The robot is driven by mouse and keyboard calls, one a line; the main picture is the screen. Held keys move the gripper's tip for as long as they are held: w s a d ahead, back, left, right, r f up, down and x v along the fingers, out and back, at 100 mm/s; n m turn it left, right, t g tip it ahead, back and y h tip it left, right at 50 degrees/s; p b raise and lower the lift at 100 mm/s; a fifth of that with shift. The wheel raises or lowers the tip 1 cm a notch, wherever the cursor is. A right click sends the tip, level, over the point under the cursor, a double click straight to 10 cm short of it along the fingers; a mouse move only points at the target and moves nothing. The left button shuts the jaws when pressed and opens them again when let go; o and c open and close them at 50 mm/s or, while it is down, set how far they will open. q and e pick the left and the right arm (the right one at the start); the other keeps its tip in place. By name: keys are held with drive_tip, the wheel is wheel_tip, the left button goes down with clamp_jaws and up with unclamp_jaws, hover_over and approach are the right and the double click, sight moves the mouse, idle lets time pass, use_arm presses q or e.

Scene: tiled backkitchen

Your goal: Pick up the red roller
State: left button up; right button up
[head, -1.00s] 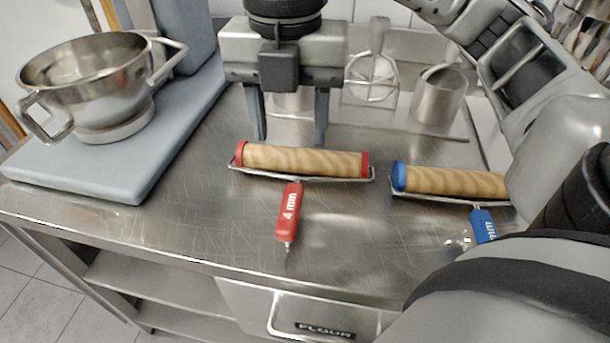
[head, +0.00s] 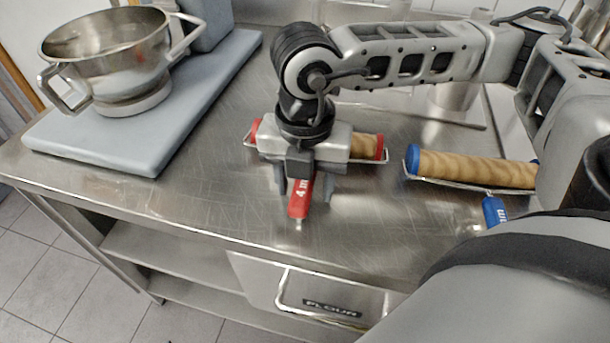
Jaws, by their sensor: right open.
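The red roller (head: 367,147) lies on the steel counter, with a wooden barrel, red end caps and a red handle marked 4 mm. My right gripper (head: 306,197) is above it, pointing down, and hides the middle of the barrel. Its fingers are open, one on each side of the red handle, near the handle's upper part. I cannot tell whether they touch the handle. My left gripper is not in the picture.
A blue roller (head: 476,168) lies just to the right. A steel bowl with handles (head: 107,60) stands on a grey slab (head: 115,141) at the left. The steel counter (head: 190,191) is clear at front left, above a flour drawer (head: 333,308).

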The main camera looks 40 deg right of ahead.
drive_tip(key=shift+f, duration=0.2)
clamp_jaws()
drive_tip(key=shift+r, duration=0.1)
